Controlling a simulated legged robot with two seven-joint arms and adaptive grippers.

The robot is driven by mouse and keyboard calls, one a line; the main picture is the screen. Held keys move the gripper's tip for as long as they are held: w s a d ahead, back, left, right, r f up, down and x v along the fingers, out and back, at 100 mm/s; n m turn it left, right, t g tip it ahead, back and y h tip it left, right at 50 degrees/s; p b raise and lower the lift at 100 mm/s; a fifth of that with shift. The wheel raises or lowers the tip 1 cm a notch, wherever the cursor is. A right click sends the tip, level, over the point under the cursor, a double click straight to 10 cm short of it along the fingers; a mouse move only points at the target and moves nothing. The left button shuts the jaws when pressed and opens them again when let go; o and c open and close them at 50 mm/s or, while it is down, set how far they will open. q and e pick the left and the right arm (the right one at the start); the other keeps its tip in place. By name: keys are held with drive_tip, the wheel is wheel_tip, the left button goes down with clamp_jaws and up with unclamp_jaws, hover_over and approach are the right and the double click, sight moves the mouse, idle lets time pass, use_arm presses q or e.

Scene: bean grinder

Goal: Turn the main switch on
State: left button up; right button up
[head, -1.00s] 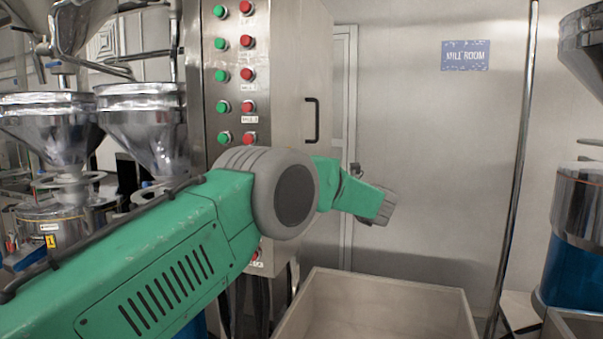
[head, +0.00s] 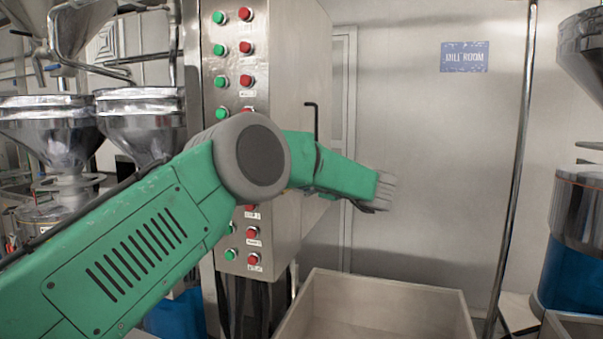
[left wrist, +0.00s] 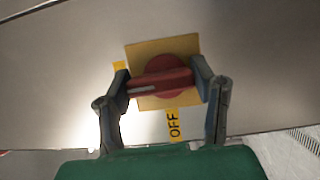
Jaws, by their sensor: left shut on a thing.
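The main switch (left wrist: 160,84) is a red rotary handle on a yellow square plate (left wrist: 186,46), seen in the left wrist view. Its handle lies nearly level across that picture, with a white mark at its left end. A yellow "OFF" label (left wrist: 174,125) sits below the plate. Another yellow label is partly hidden behind the left finger. My left gripper (left wrist: 162,80) is shut on the handle, one finger at each end. In the head view my left arm reaches past the cabinet front, and the switch is hidden there. My right gripper is out of view.
The steel cabinet (head: 285,60) carries columns of green and red buttons on its front and a black handle (head: 311,112) on its side. An open bin (head: 385,287) stands below my arm. Steel hoppers (head: 140,118) stand at left, and a machine (head: 583,200) at right.

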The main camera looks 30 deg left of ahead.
use_arm(q)
drive_tip(key=shift+f+m, duration=0.2)
drive_tip(key=shift+m, duration=0.1)
drive_tip(key=o, duration=1.1)
drive_tip(key=shift+o, duration=0.3)
drive_tip(key=shift+w+a, duration=0.1)
drive_tip(key=shift+d, duration=0.3)
drive_tip(key=s+d, duration=0.1)
drive_tip(key=d, duration=1)
drive_tip(key=shift+s+d, duration=0.2)
drive_tip(key=shift+s, duration=0.1)
drive_tip(key=shift+a, duration=0.1)
